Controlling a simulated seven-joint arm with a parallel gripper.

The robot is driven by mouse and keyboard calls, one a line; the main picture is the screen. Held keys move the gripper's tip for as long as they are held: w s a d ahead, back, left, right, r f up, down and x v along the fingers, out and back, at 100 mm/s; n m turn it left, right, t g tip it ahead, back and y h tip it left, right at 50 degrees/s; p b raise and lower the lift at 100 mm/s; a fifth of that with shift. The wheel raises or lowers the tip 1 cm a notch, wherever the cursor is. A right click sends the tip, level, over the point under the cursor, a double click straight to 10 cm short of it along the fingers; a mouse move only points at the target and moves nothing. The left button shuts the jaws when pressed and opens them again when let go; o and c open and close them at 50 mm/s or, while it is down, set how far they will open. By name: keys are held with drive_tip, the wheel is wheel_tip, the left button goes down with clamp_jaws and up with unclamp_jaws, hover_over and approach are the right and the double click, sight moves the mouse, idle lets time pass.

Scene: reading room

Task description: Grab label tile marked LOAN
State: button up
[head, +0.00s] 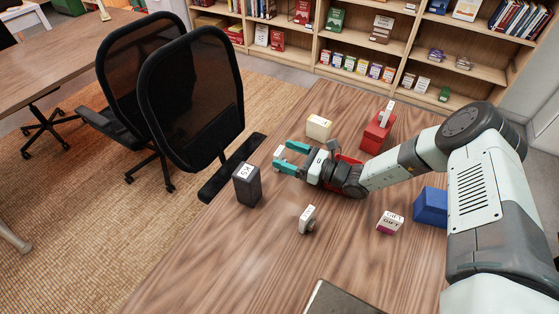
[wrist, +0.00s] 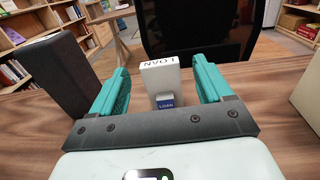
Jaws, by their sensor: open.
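The label tile marked LOAN (wrist: 160,76) stands upright in the wrist view, white, with black letters on its top and a blue LOAN patch low on the side facing me. In the head view a small white part of the tile (head: 279,152) shows at my gripper's tips. My gripper (head: 284,158) is open, with teal fingers low over the table. In the wrist view the fingers (wrist: 165,82) lie left and right of the tile, with visible gaps on both sides. The tile's lower part is hidden behind the gripper's dark crossbar.
A dark grey block (head: 247,187) stands left of my gripper, and a cream block (head: 319,127) behind it. A red block (head: 377,133), a white tile (head: 307,219), a GIFT tile (head: 390,222) and a blue box (head: 431,206) share the wooden table (head: 240,260). Chairs stand beyond its edge.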

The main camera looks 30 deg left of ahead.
sight(282, 152)
drive_tip(key=shift+s+a+r, duration=0.1)
drive_tip(key=shift+a, duration=1.4)
drive_tip(key=c, duration=1.1)
drive_tip(key=shift+o, duration=0.2)
drive_tip(key=shift+r, duration=0.15)
